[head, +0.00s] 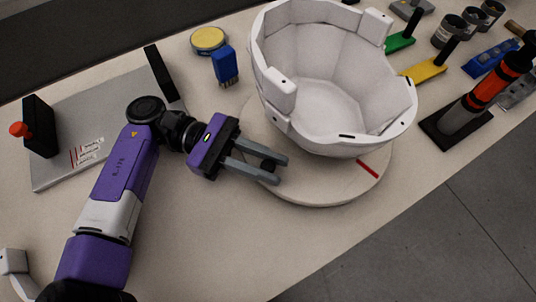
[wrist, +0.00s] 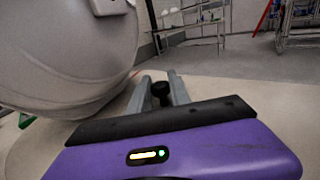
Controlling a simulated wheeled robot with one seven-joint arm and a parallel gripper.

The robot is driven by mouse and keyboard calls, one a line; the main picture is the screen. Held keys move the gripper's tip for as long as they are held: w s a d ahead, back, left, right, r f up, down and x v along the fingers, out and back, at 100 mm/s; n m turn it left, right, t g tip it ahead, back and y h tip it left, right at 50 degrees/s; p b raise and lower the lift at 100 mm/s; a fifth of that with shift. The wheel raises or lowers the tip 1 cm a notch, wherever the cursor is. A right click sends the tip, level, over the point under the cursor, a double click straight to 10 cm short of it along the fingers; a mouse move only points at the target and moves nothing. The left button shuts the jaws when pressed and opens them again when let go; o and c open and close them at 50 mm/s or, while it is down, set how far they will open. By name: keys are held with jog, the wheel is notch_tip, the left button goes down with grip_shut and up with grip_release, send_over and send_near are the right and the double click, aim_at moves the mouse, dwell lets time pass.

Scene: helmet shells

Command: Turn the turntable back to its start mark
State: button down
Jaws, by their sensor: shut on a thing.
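The turntable (head: 315,188) is a round pale disc on the bench. A red line (head: 367,169) lies on its right front part. A large white helmet shell (head: 335,140) sits open side up on it and hides most of the disc; its side fills the left of the wrist view (wrist: 60,50). My gripper (head: 280,170) is at the turntable's left front edge, left of the shell. Its fingers are shut on a small dark peg (wrist: 160,92), which stands between the fingertips. I cannot make out a separate start mark on the bench.
A grey plate (head: 75,115) with a red-knobbed black block (head: 38,130) lies at left. A blue brush (head: 225,66) and a yellow-lidded tin (head: 208,39) stand behind my gripper. A red-black tool (head: 490,90) and several pots and scrapers are at right. The front bench is clear.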

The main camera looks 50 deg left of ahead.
jog(key=shift+f, duration=0.2)
jog(key=c, duration=1.3)
grip_release()
jog(key=shift+r, duration=0.1)
jog(key=shift+o, duration=0.2)
jog(key=b+v, duration=0.2)
jog(key=v, duration=0.1)
jog(key=b+v, duration=0.2)
jog(key=shift+a+f, duration=0.2)
jog(key=shift+f, duration=0.1)
jog(key=b+v, duration=0.2)
jog(key=b, duration=0.4)
jog(key=shift+s+b, duration=0.1)
jog(key=shift+b, duration=0.35)
jog(key=shift+o, duration=0.3)
jog(key=shift+s+a+r+b, duration=0.1)
jog(key=shift+a+r+b, duration=0.1)
jog(key=shift+r+b, duration=0.1)
